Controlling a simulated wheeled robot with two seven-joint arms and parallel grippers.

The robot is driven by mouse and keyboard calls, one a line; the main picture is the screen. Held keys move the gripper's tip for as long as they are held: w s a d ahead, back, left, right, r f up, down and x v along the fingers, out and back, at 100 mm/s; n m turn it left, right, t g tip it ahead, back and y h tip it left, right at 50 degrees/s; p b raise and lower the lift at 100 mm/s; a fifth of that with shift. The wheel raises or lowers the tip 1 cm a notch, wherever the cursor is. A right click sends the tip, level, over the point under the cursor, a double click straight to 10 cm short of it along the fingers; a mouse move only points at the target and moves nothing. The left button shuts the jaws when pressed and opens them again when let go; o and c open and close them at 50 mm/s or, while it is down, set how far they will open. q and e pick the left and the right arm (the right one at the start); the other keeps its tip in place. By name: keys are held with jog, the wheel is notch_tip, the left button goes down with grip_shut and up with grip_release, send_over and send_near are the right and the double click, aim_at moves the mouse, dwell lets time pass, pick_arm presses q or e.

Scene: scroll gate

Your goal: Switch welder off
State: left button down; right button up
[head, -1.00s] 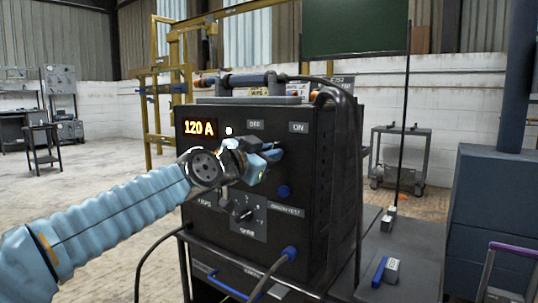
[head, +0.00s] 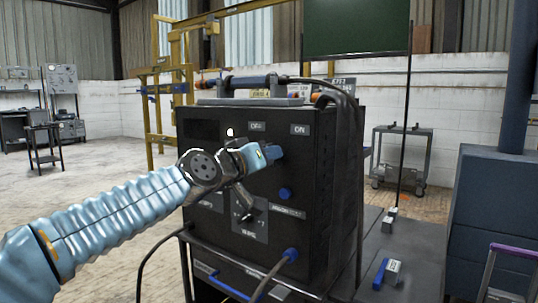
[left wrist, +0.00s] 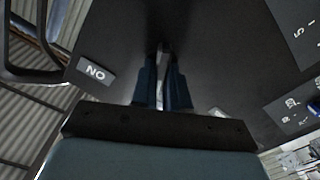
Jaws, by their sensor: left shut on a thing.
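The welder (head: 312,172) is a black box with an OFF label (head: 257,127) and an ON label (head: 299,129) high on its front. Its display area (head: 203,130) at the upper left of the front is dark. My left gripper (head: 272,153) is at the panel just below these labels. In the left wrist view the left fingers (left wrist: 163,85) are shut on a thin switch lever (left wrist: 162,50), beside the ON label (left wrist: 95,73), which appears upside down. In the head view the gripper hides the lever. My right gripper is not in view.
A knob (head: 247,216) and a blue button (head: 285,193) sit lower on the front. A cable plugs in at a blue connector (head: 290,254). A torch (head: 250,82) lies on top. A grey cart (head: 400,160) stands behind to the right. Open floor lies at the left.

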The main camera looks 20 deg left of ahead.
pick_arm(q)
jog(key=shift+f+n, duration=0.1)
jog(key=shift+n, duration=1)
jog(key=c, duration=1.1)
grip_release()
jog(key=shift+a, duration=0.1)
jog(key=shift+b+v, duration=0.8)
jog(key=shift+v, duration=6.1)
